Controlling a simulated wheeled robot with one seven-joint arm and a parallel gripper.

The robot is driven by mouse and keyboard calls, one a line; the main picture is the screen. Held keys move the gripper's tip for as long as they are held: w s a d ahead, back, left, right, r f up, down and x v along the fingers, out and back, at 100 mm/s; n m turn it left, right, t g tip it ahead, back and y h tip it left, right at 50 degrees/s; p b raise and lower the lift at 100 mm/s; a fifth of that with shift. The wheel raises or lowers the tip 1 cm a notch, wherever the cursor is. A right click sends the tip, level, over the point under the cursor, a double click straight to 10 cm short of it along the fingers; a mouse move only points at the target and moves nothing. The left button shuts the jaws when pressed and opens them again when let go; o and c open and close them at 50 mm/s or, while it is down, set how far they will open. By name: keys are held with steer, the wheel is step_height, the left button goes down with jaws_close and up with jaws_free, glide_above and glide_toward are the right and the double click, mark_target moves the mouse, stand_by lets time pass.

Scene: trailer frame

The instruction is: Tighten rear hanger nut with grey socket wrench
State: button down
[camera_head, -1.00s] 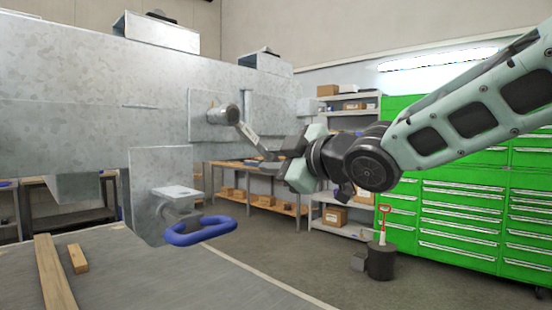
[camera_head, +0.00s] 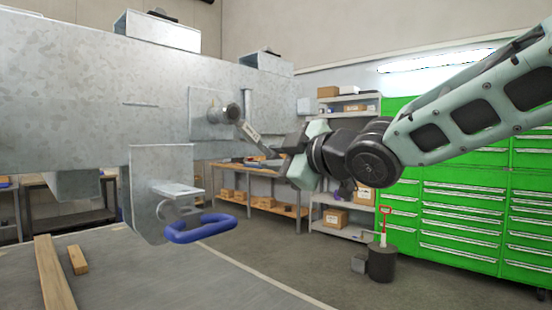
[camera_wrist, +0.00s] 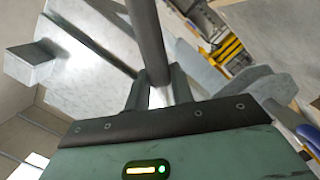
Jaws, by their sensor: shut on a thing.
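My gripper (camera_head: 277,160) is shut on the grey socket wrench (camera_head: 249,131), at its handle end. The wrench slants up and left to its round socket head (camera_head: 232,112). In the wrist view, a dark bar (camera_wrist: 148,40) runs up from between the fingers of my gripper (camera_wrist: 158,92).
The galvanized trailer frame (camera_head: 70,100) fills the left. A bracket (camera_head: 160,180) with a blue loop (camera_head: 200,229) stands in front. Wooden strips (camera_head: 53,270) lie on the grey table (camera_head: 130,275). A workbench (camera_head: 262,171), shelves and green drawers (camera_head: 465,215) stand behind.

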steer(key=shift+s+d+r, duration=0.1)
steer(key=shift+s+d, duration=0.1)
steer(key=shift+d, duration=0.15)
stand_by(0.3)
steer(key=shift+s+d, duration=0.25)
steer(key=shift+s+d, duration=0.25)
steer(key=shift+d, duration=0.05)
stand_by(0.6)
steer(key=shift+d+p+v, duration=0.2)
steer(key=shift+p+v, duration=0.15)
steer(key=shift+v, duration=1.6)
steer(key=shift+w, duration=0.15)
